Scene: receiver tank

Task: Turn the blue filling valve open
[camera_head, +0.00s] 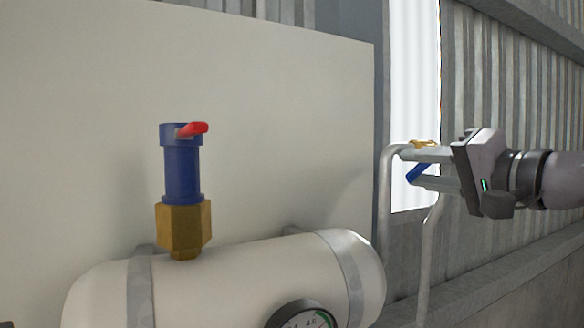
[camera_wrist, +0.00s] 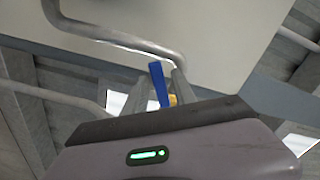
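A blue lever handle (camera_head: 417,173), which I take as the filling valve's, shows at the right by the grey pipe in the head view. A small brass-coloured part (camera_head: 424,143) sits just above it. My gripper (camera_head: 410,168) reaches in from the right, its two grey fingers apart, one above and one below the lever. In the wrist view the blue lever (camera_wrist: 158,85) stands between the fingertips (camera_wrist: 159,88), with a bit of yellow (camera_wrist: 173,99) beside it. Whether a finger touches the lever cannot be told. The valve body is mostly hidden by my gripper.
A white tank (camera_head: 220,290) with a gauge (camera_head: 303,316) fills the lower left. On it stands another blue fitting (camera_head: 182,172) with a red lever (camera_head: 193,129) and brass base. Grey pipe (camera_head: 385,210) runs close by my fingers. A pale panel (camera_head: 260,110) stands behind.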

